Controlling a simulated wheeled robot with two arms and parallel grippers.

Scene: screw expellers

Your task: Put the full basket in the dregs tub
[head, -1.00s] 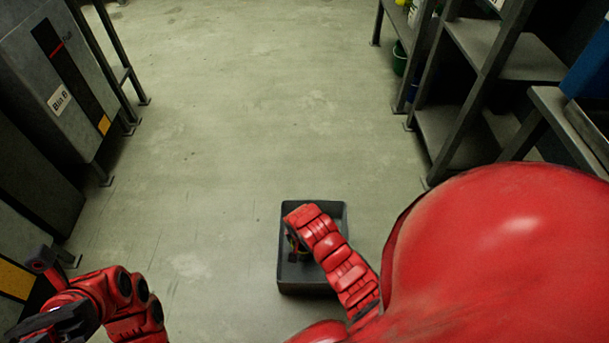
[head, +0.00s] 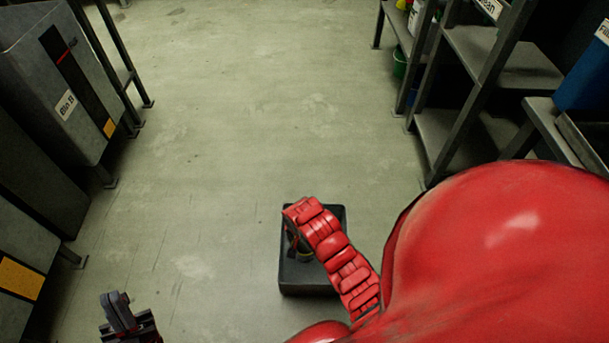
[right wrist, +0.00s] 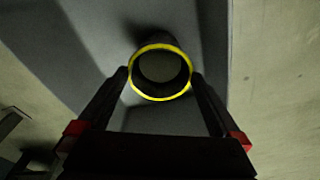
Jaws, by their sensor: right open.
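The dregs tub is a dark grey rectangular tub (head: 312,287) on the floor, low in the middle of the head view. The basket is a dark cylinder with a yellow rim (right wrist: 160,98) in the right wrist view, within the tub's outline. In the head view a little of it shows under my right arm. My right gripper (right wrist: 160,76) is open, with one fingertip on each side of the basket; I cannot tell whether they touch it. My left gripper (head: 118,306) is at the lower left of the head view, away from the tub; its jaw opening is unclear.
A grey cabinet labelled Bin B (head: 60,75) stands at the left. A dark shelf rack (head: 470,90) and a bench with a blue container (head: 585,80) stand at the right. The floor (head: 240,130) between them is clear.

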